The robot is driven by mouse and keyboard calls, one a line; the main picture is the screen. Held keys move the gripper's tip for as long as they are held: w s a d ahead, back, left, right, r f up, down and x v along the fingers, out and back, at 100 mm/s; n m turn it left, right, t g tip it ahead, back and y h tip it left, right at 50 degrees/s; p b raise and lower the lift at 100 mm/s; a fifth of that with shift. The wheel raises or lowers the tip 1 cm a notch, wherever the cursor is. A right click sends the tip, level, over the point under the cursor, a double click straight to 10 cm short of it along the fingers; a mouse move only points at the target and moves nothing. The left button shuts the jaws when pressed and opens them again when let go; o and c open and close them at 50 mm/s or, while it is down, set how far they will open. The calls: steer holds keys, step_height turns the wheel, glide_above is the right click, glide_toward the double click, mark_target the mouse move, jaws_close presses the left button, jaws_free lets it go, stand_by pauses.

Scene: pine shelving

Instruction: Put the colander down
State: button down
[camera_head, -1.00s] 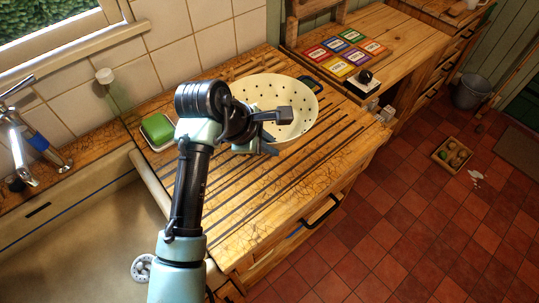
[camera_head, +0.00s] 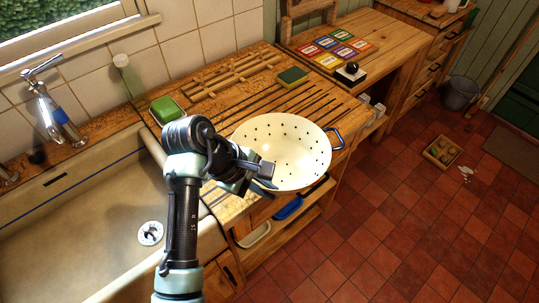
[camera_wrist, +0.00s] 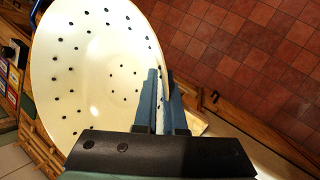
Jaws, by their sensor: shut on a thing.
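The colander (camera_head: 283,140) is a cream bowl with dark holes and a blue handle on its far right side. It is tilted, with its open inside facing the head camera. My gripper (camera_head: 268,171) is shut on its near rim. In the wrist view, the two blue-grey fingers (camera_wrist: 165,105) close over the rim of the colander (camera_wrist: 95,70). The colander overlaps the front edge of the grooved wooden draining board (camera_head: 225,206) in the head view. I cannot tell whether its underside touches the wood.
The sink (camera_head: 95,215) lies left. A green soap dish (camera_head: 165,108), a wooden rack (camera_head: 232,77) and a green sponge (camera_head: 293,76) are on the draining board. Coloured cards (camera_head: 332,50) lie on the further counter. Blue (camera_head: 289,208) and white (camera_head: 255,234) trays sit below. Grooved board behind the colander is clear.

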steer(key=s+a+f+m+g+y, duration=0.1)
steer(key=s+f+m+g, duration=0.3)
steer(key=s+f+m, duration=0.5)
steer(key=shift+s+a+f+m+g, duration=0.25)
steer(key=shift+s+a+m+g, duration=0.15)
steer(key=shift+s+a+m, duration=0.3)
steer(key=shift+s+d+r, duration=0.1)
steer(key=shift+s, duration=0.05)
